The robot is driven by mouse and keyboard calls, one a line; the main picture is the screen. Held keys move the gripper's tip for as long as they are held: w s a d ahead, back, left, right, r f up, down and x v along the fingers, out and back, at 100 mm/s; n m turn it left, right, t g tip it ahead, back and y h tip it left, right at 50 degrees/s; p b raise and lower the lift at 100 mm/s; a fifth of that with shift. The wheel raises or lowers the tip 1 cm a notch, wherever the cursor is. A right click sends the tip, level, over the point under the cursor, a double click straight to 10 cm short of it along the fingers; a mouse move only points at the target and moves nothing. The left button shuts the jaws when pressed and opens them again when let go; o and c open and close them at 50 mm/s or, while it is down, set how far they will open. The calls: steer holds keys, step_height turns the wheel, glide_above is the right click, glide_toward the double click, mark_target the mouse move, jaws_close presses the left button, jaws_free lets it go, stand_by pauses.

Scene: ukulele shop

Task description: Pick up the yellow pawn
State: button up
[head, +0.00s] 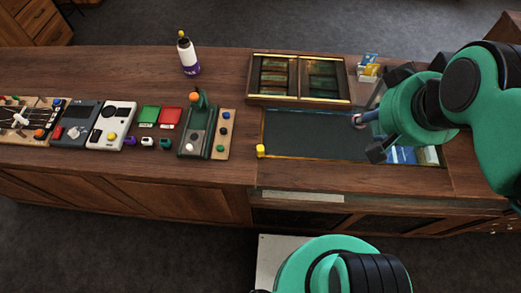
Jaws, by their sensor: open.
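A small yellow piece (260,151), which looks like the yellow pawn, stands at the front left corner of the dark inset panel (310,133) in the counter. It is too small to make out its shape. My gripper (377,115) is open at the right part of the panel, with its dark fingers spread and pointing left. It is well to the right of the yellow piece and apart from it. No held thing shows between the fingers, though part of the gripper is hidden by its own wrist.
A framed display case (299,78) lies behind the panel. A white and purple bottle (188,56) stands at the back left. A green device (198,128) and a white device (111,126) sit left. The counter between bottle and case is clear.

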steer(key=n+g+p, duration=0.3)
steer(key=g+p, duration=0.3)
steer(key=p, duration=0.1)
glide_above(261, 147)
step_height(261, 147, down, 18)
steer(key=shift+f, duration=4.3)
